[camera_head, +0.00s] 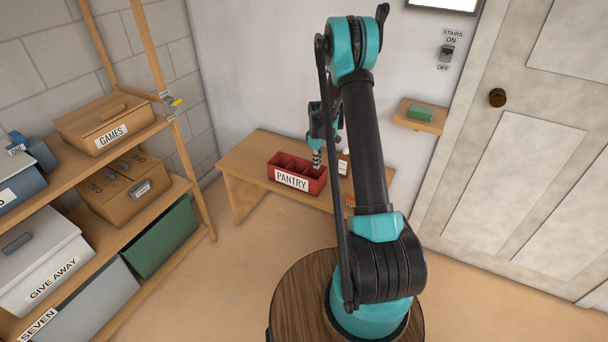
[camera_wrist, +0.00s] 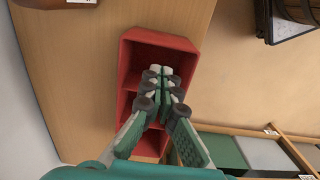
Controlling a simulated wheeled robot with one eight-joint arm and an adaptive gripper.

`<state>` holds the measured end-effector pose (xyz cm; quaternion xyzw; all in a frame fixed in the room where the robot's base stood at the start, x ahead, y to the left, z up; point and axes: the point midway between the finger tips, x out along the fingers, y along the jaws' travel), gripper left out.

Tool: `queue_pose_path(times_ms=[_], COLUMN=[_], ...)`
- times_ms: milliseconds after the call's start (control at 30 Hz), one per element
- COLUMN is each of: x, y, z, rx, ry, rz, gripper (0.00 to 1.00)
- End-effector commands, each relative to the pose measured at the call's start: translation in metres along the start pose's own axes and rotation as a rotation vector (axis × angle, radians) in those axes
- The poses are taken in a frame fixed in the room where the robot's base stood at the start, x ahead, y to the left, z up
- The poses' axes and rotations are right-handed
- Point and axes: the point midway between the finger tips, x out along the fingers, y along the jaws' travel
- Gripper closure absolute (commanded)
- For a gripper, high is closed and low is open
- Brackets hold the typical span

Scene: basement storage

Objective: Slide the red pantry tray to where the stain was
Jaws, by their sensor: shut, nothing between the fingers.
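The red pantry tray (camera_head: 309,185), with a white PANTRY label on its front, sits on a low wooden bench against the back wall. Its inside is split into compartments that look empty where visible. My gripper (camera_head: 317,160) is shut with nothing in it, above or at the right end of the tray. In the wrist view the gripper (camera_wrist: 158,88) lies over the red tray (camera_wrist: 182,45) and hides part of its middle. I cannot tell whether the fingertips touch the tray. No stain shows on the bench top (camera_head: 246,158).
The bench is clear to the tray's left. A wooden shelf unit (camera_head: 187,180) with labelled boxes stands at left. A small wall shelf (camera_head: 405,118) holds a green block (camera_head: 421,112). A door is at right.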

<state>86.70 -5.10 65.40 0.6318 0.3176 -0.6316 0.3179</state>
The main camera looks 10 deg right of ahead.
Motion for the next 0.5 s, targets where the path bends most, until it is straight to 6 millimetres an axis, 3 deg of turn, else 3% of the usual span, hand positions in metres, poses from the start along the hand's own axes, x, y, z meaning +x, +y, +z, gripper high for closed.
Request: queue_pose_path(times_ms=[167, 500], x=[0.015, 0.077], y=[0.001, 0.001], z=[0.000, 0.000], rx=[-0.002, -0.001], ry=[-0.001, 0.000], rz=[-0.001, -0.001], gripper=[1.00, 1.00])
